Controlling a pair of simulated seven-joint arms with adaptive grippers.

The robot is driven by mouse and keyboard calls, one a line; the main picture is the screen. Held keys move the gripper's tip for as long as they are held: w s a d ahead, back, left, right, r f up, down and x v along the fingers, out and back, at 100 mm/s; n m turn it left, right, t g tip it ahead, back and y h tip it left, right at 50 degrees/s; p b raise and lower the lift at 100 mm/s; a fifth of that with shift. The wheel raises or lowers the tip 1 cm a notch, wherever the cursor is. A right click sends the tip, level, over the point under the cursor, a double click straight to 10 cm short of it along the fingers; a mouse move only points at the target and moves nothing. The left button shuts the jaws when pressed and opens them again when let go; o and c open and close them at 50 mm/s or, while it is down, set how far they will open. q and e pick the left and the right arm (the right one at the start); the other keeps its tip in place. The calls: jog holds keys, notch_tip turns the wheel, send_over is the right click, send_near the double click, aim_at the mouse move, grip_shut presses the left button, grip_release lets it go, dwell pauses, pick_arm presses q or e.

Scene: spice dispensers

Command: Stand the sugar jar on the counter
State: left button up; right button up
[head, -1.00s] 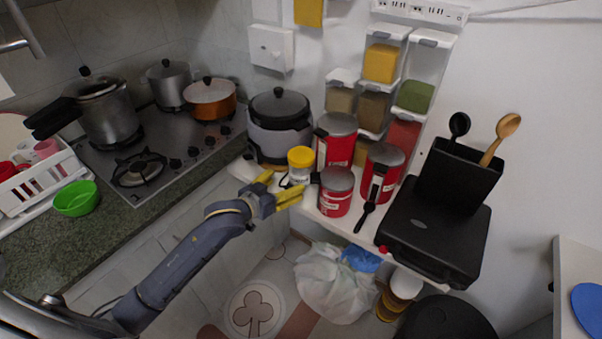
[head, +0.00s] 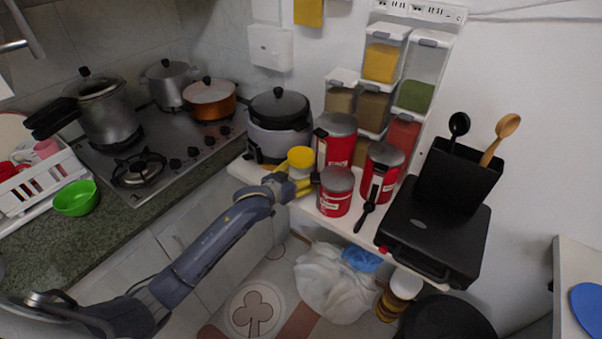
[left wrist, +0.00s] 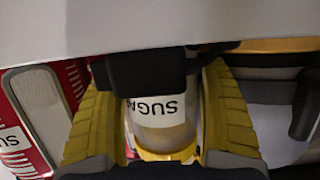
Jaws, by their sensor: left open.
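The sugar jar (head: 300,157) has a yellow lid and clear walls, and stands upright on the white shelf among red canisters. In the left wrist view its white label (left wrist: 158,106) reads "SUGA", upside down, with the rest hidden. My left gripper (head: 299,176) is open, with its yellow fingers on both sides of the jar. I cannot tell whether they touch it. The granite counter (head: 130,206) runs along the left, beside the stove. My right gripper is not in view.
Red canisters (head: 336,190) stand close to the jar on the right, and a rice cooker (head: 279,128) behind left. A green bowl (head: 75,198) and a white dish rack (head: 38,190) sit on the counter. Counter in front of the stove is clear.

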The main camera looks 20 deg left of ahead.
pick_arm(q)
jog(key=shift+w, duration=0.1)
jog(key=shift+c, duration=0.5)
jog(key=c, duration=1.1)
jog(key=shift+c, duration=0.2)
jog(key=shift+r, duration=0.15)
